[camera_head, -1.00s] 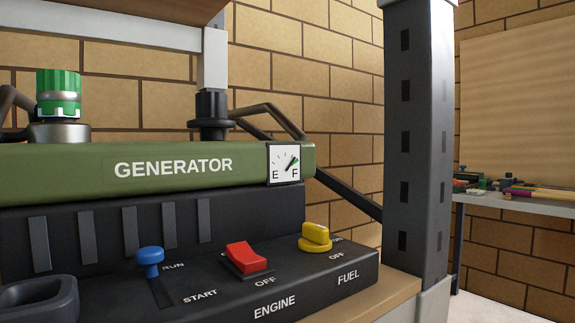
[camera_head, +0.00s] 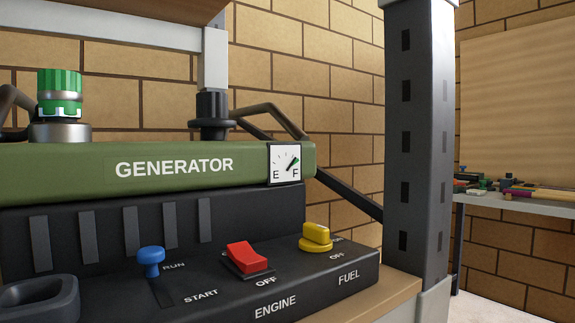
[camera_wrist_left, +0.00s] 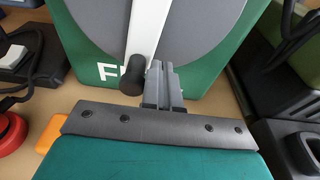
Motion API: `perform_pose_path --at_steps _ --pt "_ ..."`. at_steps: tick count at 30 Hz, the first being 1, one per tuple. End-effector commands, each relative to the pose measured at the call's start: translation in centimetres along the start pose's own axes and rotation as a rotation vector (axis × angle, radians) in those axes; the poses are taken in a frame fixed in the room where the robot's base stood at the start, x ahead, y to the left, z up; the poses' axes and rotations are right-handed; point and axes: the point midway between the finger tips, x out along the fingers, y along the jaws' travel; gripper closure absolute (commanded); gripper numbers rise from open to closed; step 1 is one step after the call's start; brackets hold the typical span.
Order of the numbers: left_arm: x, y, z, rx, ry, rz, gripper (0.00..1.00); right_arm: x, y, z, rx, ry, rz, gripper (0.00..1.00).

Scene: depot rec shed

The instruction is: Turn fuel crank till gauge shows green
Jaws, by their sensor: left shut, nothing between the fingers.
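The gauge (camera_head: 285,164) on the generator (camera_head: 60,162) has a white face marked E and F. In the left wrist view a green box (camera_wrist_left: 205,83) carries a grey disc (camera_wrist_left: 205,25) and partly hidden white letters starting with F. A white crank arm (camera_wrist_left: 148,30) crosses the disc and meets a black knob (camera_wrist_left: 134,75). My left gripper (camera_wrist_left: 161,68) is shut and empty, its fingers just right of the knob; I cannot tell whether they touch it. My right gripper is not in view.
The generator's panel has a blue lever (camera_head: 151,257), a red engine switch (camera_head: 247,257) and a yellow fuel knob (camera_head: 316,236). A dark post (camera_head: 420,150) stands at the right. In the left wrist view, a red round thing (camera_wrist_left: 10,132) and dark objects flank the green box.

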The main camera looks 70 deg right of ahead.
Motion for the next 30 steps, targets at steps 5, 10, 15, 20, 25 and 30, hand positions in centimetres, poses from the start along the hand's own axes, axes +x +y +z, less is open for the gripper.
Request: perform_pose_path --at_steps 5,10,15,20,25,30 --pt "0.1 0.0 -0.5 0.000 -0.001 0.000 1.00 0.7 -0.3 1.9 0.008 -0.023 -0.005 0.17" --pt "0.1 0.8 -0.6 -0.001 0.001 0.002 1.00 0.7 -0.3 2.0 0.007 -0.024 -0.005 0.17" --pt "0.1 2.1 -0.7 -0.001 0.000 0.001 1.00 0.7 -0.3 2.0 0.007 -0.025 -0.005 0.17" --pt "0.1 2.1 -0.7 0.000 0.000 0.000 1.00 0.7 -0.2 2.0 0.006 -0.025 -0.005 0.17" --pt "0.1 2.5 -0.7 0.000 0.000 0.001 1.00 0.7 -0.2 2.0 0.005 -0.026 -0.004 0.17" --pt "0.1 4.0 -0.4 -0.001 0.001 0.003 1.00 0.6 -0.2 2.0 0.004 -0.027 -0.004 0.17"
